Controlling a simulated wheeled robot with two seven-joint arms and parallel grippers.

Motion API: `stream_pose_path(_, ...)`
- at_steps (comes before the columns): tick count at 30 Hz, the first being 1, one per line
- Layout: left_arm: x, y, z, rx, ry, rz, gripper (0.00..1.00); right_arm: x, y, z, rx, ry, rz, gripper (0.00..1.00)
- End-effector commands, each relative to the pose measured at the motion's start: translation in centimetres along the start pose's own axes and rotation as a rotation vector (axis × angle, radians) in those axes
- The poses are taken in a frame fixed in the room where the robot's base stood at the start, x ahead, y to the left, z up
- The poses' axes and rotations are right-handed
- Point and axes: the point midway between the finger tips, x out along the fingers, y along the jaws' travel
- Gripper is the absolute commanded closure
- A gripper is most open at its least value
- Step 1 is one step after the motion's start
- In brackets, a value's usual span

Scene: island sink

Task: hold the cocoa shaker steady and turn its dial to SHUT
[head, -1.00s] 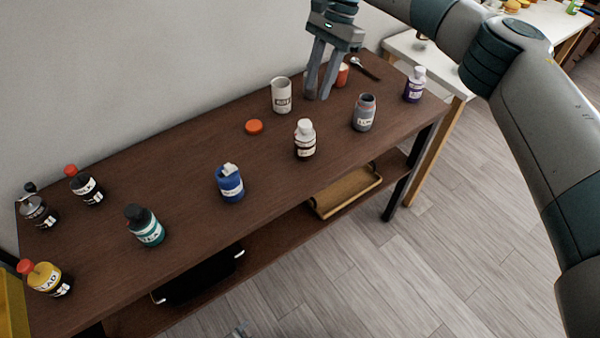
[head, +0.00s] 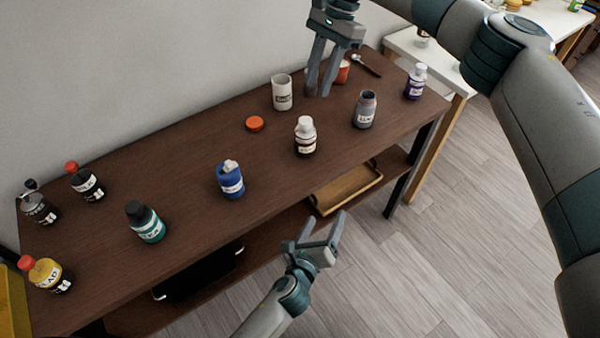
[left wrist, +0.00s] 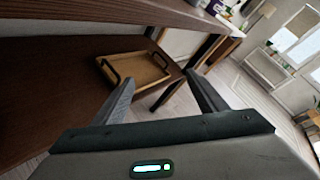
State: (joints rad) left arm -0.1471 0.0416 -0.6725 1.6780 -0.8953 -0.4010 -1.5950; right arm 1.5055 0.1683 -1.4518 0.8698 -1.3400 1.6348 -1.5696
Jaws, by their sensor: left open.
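Several labelled bottles stand on the dark shelf; I cannot read a cocoa label for certain. My left gripper (head: 322,216) is open and empty in front of the shelf edge, below and apart from that bottle. Its spread fingers also show in the left wrist view (left wrist: 159,78). My right gripper (head: 319,92) is over the far end, fingers apart, pointing down beside a red-orange container (head: 342,72).
A blue bottle (head: 231,180), a teal bottle (head: 147,223), a grey jar (head: 364,111), a purple bottle (head: 415,82) and a white canister (head: 282,94) stand around. An orange lid (head: 255,124) lies flat. A wooden tray (head: 345,190) sits on the lower shelf.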

Motion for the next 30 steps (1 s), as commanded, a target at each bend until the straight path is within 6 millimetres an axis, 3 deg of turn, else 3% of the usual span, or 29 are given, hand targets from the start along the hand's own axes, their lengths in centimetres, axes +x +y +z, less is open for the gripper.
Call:
stream_pose_path(3, -0.6, -4.5, 3.5, 0.180, -0.082, -0.060, 0.33, 0.0, 0.0, 0.0, 0.000, 0.000, 0.000, 0.69)
stream_pose_path(7, -1.7, -8.6, 7.0, 0.362, -0.176, -0.102, 0.33, 0.0, 0.0, 0.0, 0.000, 0.000, 0.000, 0.69)
stream_pose_path(12, -1.5, -5.6, 12.4, 0.514, -0.291, 0.040, 0.33, 0.0, 0.0, 0.0, 0.000, 0.000, 0.000, 0.69)
stream_pose_path(18, -1.8, -3.3, 15.9, 0.592, -0.362, 0.149, 0.33, 0.0, 0.0, 0.0, 0.000, 0.000, 0.000, 0.69)
stream_pose_path(30, -1.9, -2.8, 16.7, 0.609, -0.377, 0.174, 0.33, 0.0, 0.0, 0.0, 0.000, 0.000, 0.000, 0.69)
